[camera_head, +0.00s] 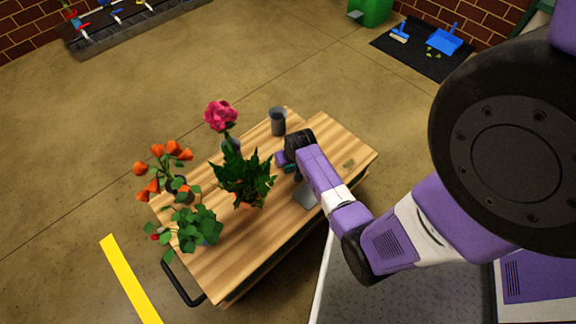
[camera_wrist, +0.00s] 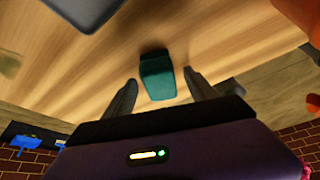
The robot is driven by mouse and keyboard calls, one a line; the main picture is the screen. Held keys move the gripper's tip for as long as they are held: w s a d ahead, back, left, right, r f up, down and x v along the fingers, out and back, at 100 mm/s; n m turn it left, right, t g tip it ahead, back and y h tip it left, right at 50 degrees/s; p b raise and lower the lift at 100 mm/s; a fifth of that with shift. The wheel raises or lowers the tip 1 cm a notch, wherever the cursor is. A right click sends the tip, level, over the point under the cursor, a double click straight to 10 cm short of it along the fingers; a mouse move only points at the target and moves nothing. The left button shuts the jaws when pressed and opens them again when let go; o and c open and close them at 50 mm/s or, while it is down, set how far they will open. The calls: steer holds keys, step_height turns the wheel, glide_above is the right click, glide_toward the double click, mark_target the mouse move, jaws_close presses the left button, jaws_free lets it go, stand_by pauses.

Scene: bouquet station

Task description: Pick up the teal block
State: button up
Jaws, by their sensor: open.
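The teal block (camera_wrist: 157,78) sits on the wooden table top, near the middle of the wrist view. My gripper (camera_wrist: 160,88) is open, with one dark finger on each side of the block and a visible gap to each. Whether the fingertips are at the block's height is hard to tell. In the head view my gripper (camera_head: 284,162) is over the table's right half, and only a small teal patch (camera_head: 291,168) shows beside it, largely hidden by my arm.
The wooden table (camera_head: 235,260) also holds a leafy plant (camera_head: 243,180), a pink flower (camera_head: 220,115), orange flowers (camera_head: 160,170), another green plant (camera_head: 195,230), a grey cup (camera_head: 278,122) and a flat grey plate (camera_head: 306,196). Bare wood lies at the front and right.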

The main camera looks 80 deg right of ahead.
steer(key=shift+w+d+f, duration=0.1)
steer(key=shift+d+f, duration=0.05)
steer(key=shift+f, duration=0.3)
jaws_close()
step_height(320, 180, up, 20)
steer(key=p, duration=0.7)
